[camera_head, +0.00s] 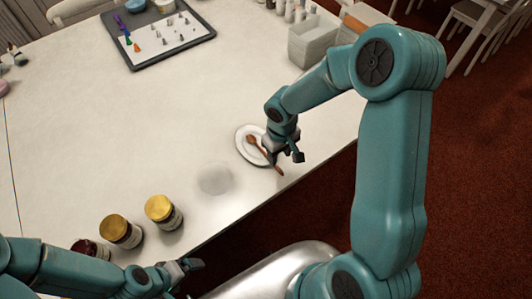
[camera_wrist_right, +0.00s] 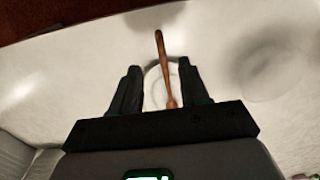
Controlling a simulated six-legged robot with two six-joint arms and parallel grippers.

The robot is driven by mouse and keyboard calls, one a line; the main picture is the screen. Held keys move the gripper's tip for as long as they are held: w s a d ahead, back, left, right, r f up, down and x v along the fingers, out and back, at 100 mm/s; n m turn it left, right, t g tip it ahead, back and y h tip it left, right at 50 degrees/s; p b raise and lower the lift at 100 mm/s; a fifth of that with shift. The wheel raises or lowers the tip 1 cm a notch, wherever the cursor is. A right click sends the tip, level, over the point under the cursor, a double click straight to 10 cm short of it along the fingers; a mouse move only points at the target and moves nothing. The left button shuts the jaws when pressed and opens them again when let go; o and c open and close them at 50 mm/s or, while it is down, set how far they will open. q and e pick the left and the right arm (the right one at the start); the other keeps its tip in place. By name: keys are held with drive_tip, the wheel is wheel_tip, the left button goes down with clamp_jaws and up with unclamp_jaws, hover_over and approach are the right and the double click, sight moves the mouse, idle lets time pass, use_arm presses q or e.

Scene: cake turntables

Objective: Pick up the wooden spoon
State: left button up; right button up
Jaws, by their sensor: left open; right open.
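The wooden spoon (camera_head: 257,149) lies across a small white plate (camera_head: 242,155) near the table's front edge, its handle reaching past the rim. In the right wrist view the spoon (camera_wrist_right: 163,60) runs lengthwise between the two fingers, with part of the plate (camera_wrist_right: 152,97) behind it. My right gripper (camera_head: 292,154) is open over the plate; the wrist view shows its dark fingers (camera_wrist_right: 160,88) apart, one on each side of the spoon. Whether they touch it cannot be told. My left gripper (camera_head: 186,268) is open and empty near the front edge, right of the jars.
Yellow-lidded jars (camera_head: 163,212) stand at the front left. A pale round disc (camera_head: 214,180) lies left of the plate. A dark-rimmed tray (camera_head: 205,38) with small nozzles is at the back, and a grey bin (camera_head: 310,45) at the back right. The table's middle is clear.

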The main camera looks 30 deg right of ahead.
sight(278, 168)
drive_tip(key=f, duration=0.2)
drive_tip(key=shift+a+f, duration=0.2)
drive_tip(key=shift+f, duration=0.2)
drive_tip(key=f, duration=0.5)
drive_tip(key=shift+w+f+p, duration=0.1)
drive_tip(key=shift+w+p, duration=0.15)
drive_tip(key=shift+p, duration=0.15)
drive_tip(key=shift+s+d, duration=0.1)
drive_tip(key=shift+s, duration=0.05)
clamp_jaws()
